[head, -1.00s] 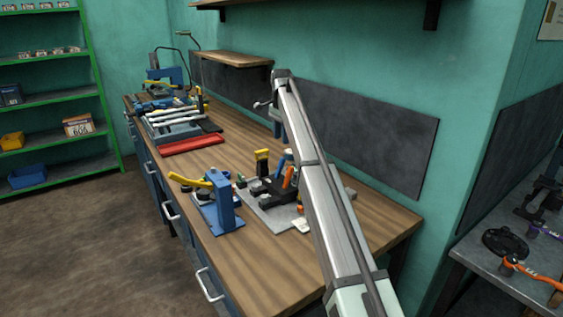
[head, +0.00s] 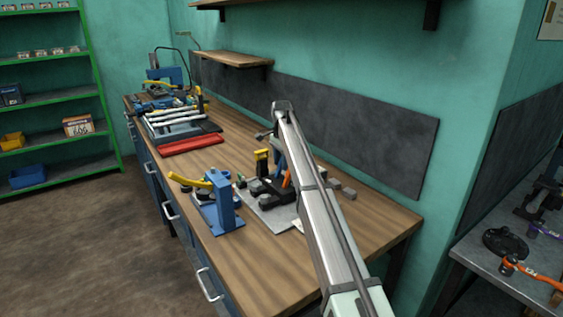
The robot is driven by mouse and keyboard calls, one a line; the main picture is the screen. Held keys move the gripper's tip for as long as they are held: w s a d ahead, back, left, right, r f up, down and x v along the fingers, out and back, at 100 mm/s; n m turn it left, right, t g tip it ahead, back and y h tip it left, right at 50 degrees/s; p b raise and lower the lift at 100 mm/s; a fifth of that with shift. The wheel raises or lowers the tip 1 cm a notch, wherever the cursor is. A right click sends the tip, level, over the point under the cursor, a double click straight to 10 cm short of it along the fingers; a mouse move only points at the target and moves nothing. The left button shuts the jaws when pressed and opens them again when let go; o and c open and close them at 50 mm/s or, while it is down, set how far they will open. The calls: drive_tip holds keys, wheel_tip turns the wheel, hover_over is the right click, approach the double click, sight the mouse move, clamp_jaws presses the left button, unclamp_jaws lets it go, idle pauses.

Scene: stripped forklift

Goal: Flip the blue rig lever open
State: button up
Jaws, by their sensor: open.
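A blue rig (head: 224,207) stands on a blue plate near the front edge of the bench. Its yellow lever (head: 215,180) reaches from the top of the blue post leftward, roughly level, with a dark round part under it. A second blue fixture (head: 168,76) with a yellow lever (head: 160,86) stands at the bench's far end. My gripper (head: 267,134) is at the far end of my arm, above and right of the near rig, apart from it and not touching the lever. It is small and partly hidden by my arm; it is open and nothing shows in it.
A grey plate (head: 272,217) with black clamps and a yellow-tipped handle (head: 262,162) lies right of the blue rig. Small grey blocks (head: 348,193) lie right of my arm. A red tray (head: 191,145) and tools lie farther back. Bare wood surrounds the rig's front.

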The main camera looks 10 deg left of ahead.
drive_tip(key=shift+c, duration=0.4)
clamp_jaws()
